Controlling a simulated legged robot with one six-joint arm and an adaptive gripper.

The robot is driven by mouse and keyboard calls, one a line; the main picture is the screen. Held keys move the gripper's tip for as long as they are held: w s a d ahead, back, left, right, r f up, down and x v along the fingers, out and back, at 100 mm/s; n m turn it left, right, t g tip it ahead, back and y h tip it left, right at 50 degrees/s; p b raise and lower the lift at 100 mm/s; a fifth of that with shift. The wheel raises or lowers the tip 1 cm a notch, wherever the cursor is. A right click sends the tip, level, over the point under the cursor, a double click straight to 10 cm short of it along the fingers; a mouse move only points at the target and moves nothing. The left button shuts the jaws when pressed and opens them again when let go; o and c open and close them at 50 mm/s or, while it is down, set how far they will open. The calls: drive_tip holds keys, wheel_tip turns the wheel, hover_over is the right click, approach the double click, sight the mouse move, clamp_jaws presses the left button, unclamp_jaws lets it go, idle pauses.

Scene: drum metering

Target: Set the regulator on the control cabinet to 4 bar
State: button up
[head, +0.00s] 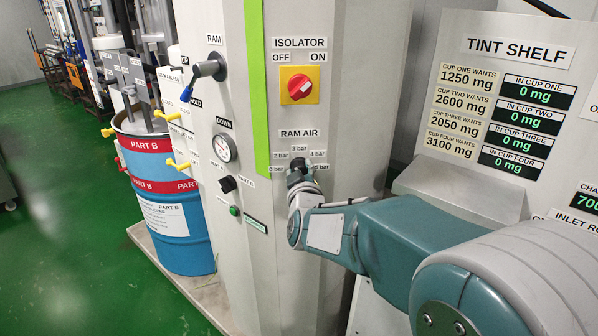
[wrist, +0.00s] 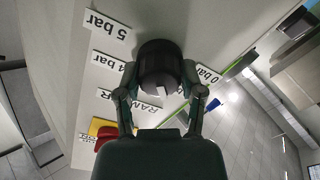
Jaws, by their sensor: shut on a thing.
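The regulator is a black round knob (head: 297,166) on the control cabinet (head: 290,222), under the RAM AIR label (head: 300,133). Small pressure labels stand around it, with the 4 bar label (head: 318,153) at its upper right. My gripper (head: 298,178) is at the knob, seen from behind in the head view. In the wrist view the knob (wrist: 160,66) sits between the two fingers of my gripper (wrist: 163,92), which are shut on its sides. That view is upside down and shows the 5 bar label (wrist: 108,33). The knob's pointer setting cannot be read.
A red isolator switch (head: 300,87) on a yellow plate is above. A round gauge (head: 223,149), a black knob (head: 228,184) and a lever valve (head: 208,70) are at left. A blue drum (head: 165,225) stands further left. The tint shelf panel (head: 500,85) is at right.

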drive_tip(key=m, duration=0.3)
drive_tip(key=f+m, duration=0.1)
drive_tip(key=m, duration=0.2)
drive_tip(key=shift+d, duration=0.1)
drive_tip(key=m, duration=0.5)
drive_tip(key=shift+r+m, duration=0.1)
drive_tip(key=shift+m, duration=0.7)
idle(1.0)
drive_tip(key=o, duration=1.1)
drive_tip(key=shift+w, duration=0.1)
drive_tip(key=shift+o, duration=0.2)
drive_tip(key=shift+r, duration=0.1)
drive_tip(key=shift+a, duration=0.2)
